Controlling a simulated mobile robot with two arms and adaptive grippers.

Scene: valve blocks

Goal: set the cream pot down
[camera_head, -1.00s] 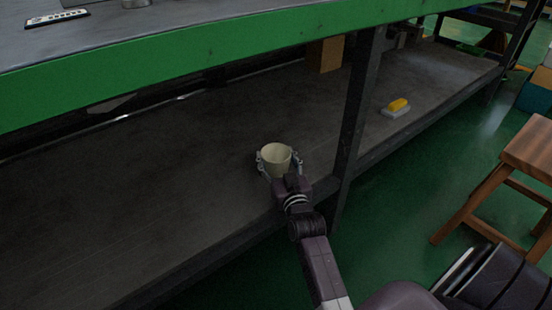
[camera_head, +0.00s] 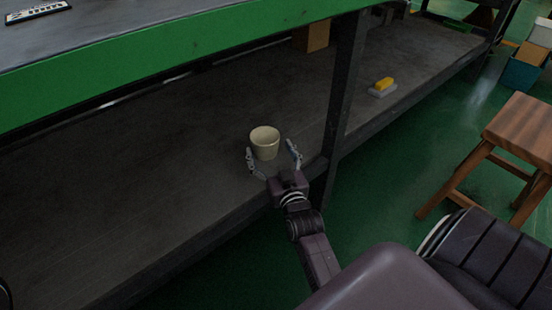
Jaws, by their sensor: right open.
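The cream pot (camera_head: 265,147) stands upright on the dark lower shelf (camera_head: 150,190) of the green-edged workbench. My right gripper (camera_head: 271,156) is open, with one finger on each side in front of the pot and gaps showing between the fingers and the pot's wall. The pot's rim and most of its front are in plain sight. My left gripper is not in the view.
A dark bench post (camera_head: 345,85) rises just right of the right gripper. A yellow and white block (camera_head: 383,86) lies on the shelf beyond it. A brown box (camera_head: 311,37) stands at the back. A wooden stool (camera_head: 520,130) is at the right. The shelf left of the pot is clear.

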